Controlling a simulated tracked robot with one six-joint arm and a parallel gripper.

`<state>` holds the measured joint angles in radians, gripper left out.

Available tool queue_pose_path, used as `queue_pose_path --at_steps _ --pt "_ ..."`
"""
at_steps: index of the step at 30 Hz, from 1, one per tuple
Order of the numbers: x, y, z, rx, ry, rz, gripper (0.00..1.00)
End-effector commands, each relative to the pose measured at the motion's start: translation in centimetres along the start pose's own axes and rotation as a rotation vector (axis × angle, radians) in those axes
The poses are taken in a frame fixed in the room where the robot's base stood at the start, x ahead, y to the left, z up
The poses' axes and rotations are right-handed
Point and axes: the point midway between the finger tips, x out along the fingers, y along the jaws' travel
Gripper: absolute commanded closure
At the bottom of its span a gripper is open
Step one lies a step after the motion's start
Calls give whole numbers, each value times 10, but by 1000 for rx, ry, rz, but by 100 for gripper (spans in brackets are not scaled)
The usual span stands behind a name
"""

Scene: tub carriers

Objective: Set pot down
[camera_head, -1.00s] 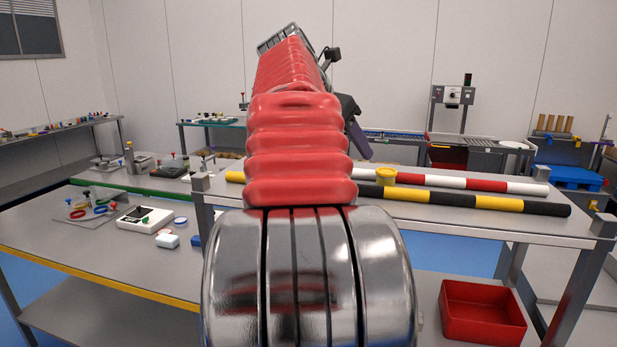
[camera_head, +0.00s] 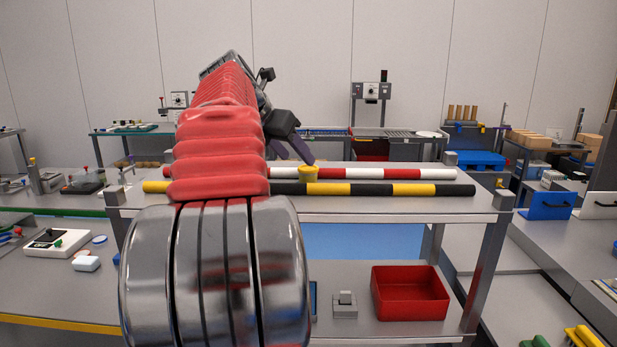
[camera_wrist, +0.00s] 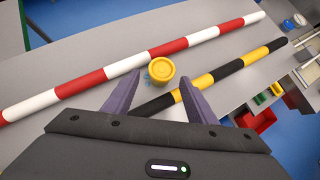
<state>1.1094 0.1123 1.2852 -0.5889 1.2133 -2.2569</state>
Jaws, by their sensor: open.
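The yellow pot (camera_head: 308,174) stands upright on the grey table top, between the red-and-white bar (camera_head: 370,174) and the yellow-and-black bar (camera_head: 390,189). In the wrist view the pot (camera_wrist: 161,69) shows its round top, just beyond my gripper (camera_wrist: 160,83) and about midway between the fingertips. The purple fingers are wide apart with nothing between them, and a gap shows on both sides of the pot. In the head view my gripper (camera_head: 302,156) hangs close by the pot; I cannot tell its exact height above it.
The two bars lie along the table on either side of the pot. A bare strip of table (camera_wrist: 215,52) lies between them. A red bin (camera_head: 410,293) stands on the lower shelf.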

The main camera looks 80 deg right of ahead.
Motion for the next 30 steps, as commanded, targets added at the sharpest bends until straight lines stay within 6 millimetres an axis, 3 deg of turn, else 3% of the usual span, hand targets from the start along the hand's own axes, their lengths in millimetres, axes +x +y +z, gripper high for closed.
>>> queue_pose_path --at_steps 6,20,30 --pt "24 0 0 0 1 -1 48" --pt "31 -1 0 0 1 -1 48" --pt "72 -4 -1 0 1 -2 48"
